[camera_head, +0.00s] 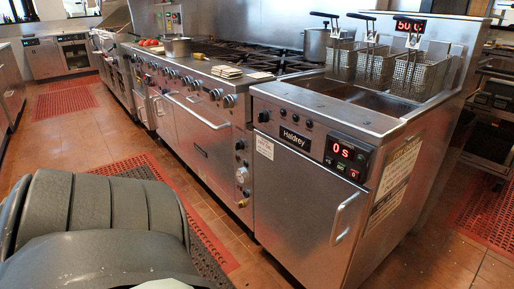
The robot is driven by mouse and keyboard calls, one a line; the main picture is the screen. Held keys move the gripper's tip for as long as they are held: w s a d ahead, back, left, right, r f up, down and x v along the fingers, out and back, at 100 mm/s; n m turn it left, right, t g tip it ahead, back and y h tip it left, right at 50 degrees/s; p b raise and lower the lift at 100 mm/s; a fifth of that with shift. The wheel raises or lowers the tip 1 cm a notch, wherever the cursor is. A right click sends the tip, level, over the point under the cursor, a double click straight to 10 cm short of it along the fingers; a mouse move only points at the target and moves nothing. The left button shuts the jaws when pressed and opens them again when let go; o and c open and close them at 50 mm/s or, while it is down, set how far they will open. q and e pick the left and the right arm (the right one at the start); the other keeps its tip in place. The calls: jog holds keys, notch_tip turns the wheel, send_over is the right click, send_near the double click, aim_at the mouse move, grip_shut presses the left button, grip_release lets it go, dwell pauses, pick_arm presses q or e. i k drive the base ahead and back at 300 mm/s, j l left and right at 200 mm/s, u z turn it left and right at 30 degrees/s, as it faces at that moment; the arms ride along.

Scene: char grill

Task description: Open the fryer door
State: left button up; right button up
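The fryer (325,113) stands at the right, a steel cabinet marked "Haldrey" with a red "0s" display. Its front door (292,206) looks shut and has a vertical metal handle (344,217) near its right edge. Grey rounded links of my own body fill the lower left, apart from the door. Neither my left nor my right gripper shows in the head view.
Fry baskets (418,76) hang over the fryer's vat. Red mats (66,103) lie on the tiled floor. Floor shows in front of the fryer.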

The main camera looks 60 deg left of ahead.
aim_at(309, 216)
jog(key=u, duration=1.55)
jog(key=k, duration=0.15)
